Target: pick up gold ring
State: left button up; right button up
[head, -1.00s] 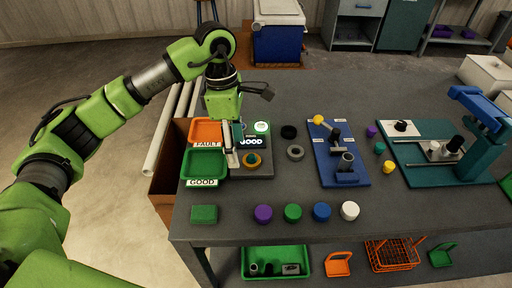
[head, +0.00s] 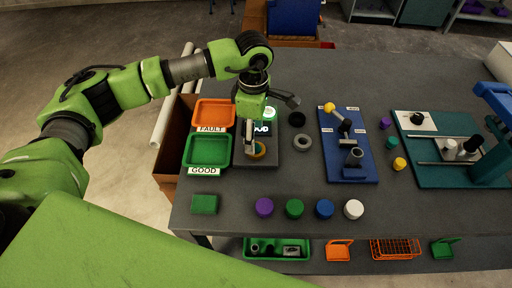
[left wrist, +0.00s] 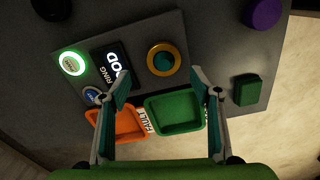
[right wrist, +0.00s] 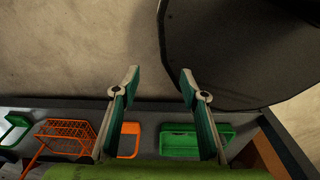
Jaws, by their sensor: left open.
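The gold ring (left wrist: 151,57) sits around a teal centre on the dark test panel (left wrist: 185,48), beside a display with lit lettering. In the head view the gold ring (head: 263,149) is partly hidden behind my left fingers. My left gripper (head: 249,147) is open and empty, above the panel at the ring. In the left wrist view the ring lies just beyond and between the spread fingertips of the left gripper (left wrist: 160,78), apart from both. My right gripper (right wrist: 160,77) is open and empty, beside the bench, and out of the head view.
An orange FAULT tray (head: 231,113) and green GOOD tray (head: 188,150) stand left of the panel. Grey (head: 303,143) and black (head: 297,119) rings lie to its right. A blue lever fixture (head: 330,165) stands further right. Several coloured caps line the front.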

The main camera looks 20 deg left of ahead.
pick_arm(q)
jog(key=shift+s+d+f+p, duration=0.15)
jog(key=shift+s+f+p, duration=0.1)
jog(key=shift+f+p, duration=0.25)
jog(key=shift+s+d+f+p, duration=0.2)
jog(key=shift+f+p, duration=0.1)
jog(key=shift+f, duration=0.25)
notch_tip(320, 180, down, 2)
jog(key=shift+w+f, duration=0.1)
jog(key=shift+f, duration=0.15)
jog(key=c, duration=1.4)
pick_arm(e)
jog(key=shift+s+r, duration=0.25)
jog(key=shift+r, duration=1)
pick_arm(q)
jog(key=shift+w, duration=0.1)
